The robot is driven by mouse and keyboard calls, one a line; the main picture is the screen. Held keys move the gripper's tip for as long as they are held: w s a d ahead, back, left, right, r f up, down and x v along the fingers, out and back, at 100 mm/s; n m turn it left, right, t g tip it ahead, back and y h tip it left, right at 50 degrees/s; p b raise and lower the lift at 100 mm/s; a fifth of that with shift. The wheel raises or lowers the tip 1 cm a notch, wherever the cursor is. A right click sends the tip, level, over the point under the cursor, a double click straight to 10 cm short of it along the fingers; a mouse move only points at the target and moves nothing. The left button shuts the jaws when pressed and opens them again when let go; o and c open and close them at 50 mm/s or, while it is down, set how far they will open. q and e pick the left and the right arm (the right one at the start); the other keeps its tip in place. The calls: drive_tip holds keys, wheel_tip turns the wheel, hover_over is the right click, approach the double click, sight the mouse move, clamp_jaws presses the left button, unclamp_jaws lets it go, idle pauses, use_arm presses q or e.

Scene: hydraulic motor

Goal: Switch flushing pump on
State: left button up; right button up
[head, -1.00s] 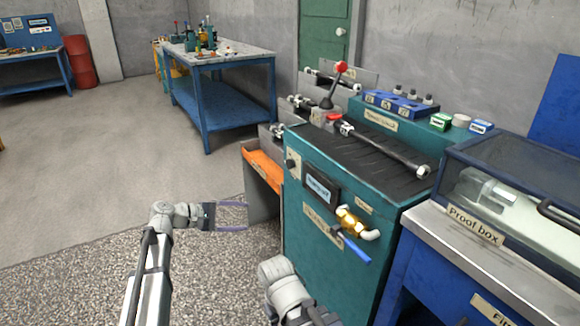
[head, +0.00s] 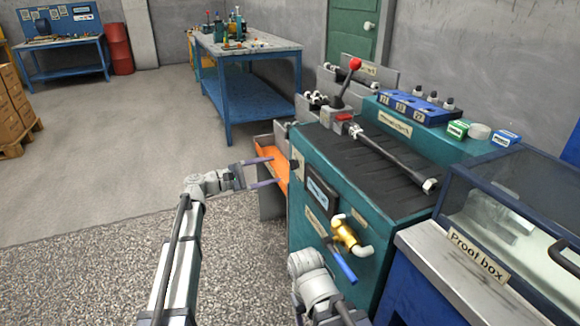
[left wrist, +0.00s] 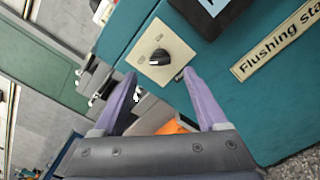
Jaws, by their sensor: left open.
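The teal flushing stand (head: 362,270) stands right of centre in the head view. Its black rotary knob (left wrist: 158,57) sits on a beige plate (left wrist: 160,72) in the left wrist view, with small labels above it. In the head view the knob (head: 295,165) is small on the stand's left front edge. My left gripper (head: 275,171) is open and empty, its purple fingers pointing at the knob side. In the left wrist view the gripper (left wrist: 160,74) has its fingertips on either side of the plate's lower part, below the knob. Contact cannot be told.
A brass valve with a blue handle (head: 342,262) sticks out from the stand's front near my right arm. An orange tray (head: 270,158) is behind the left fingers. The proof box (head: 500,215) is at right.

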sight(294, 165)
use_arm(q)
drive_tip(key=x, duration=0.6)
drive_tip(key=shift+w+d, duration=0.15)
drive_tip(key=shift+d, duration=0.1)
clamp_jaws()
idle(0.4)
